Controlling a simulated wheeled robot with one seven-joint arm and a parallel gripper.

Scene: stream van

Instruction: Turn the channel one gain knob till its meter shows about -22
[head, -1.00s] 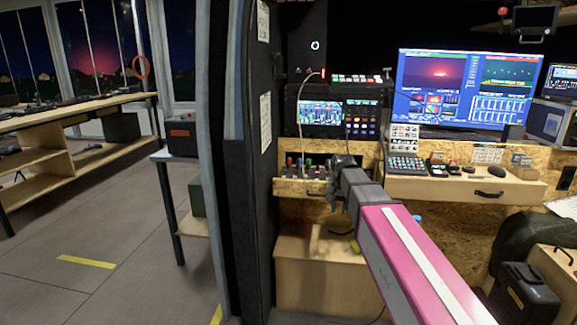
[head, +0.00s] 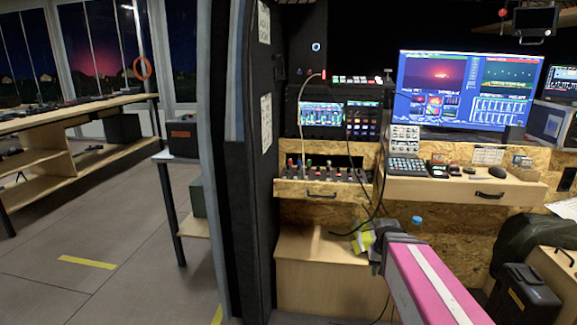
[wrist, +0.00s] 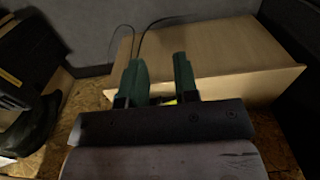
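A row of small knobs with red, blue and green caps (head: 308,166) stands on the mixer panel above a wooden drawer (head: 322,190). I cannot tell which one is the channel one gain knob. A screen with coloured bars (head: 322,113) sits above it; its figures are too small to read. My gripper is low and right of the panel, well apart from the knobs; in the head view my wrist mostly hides it. The wrist view shows its two dark green fingers (wrist: 158,75) spread apart with nothing held between them, and no knobs.
A wooden box (head: 320,275) stands on the floor below the drawer. Black cables (head: 375,205) hang in front of the drawers. A desk drawer (head: 470,190) juts out at the right, with a large monitor (head: 470,85) above.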

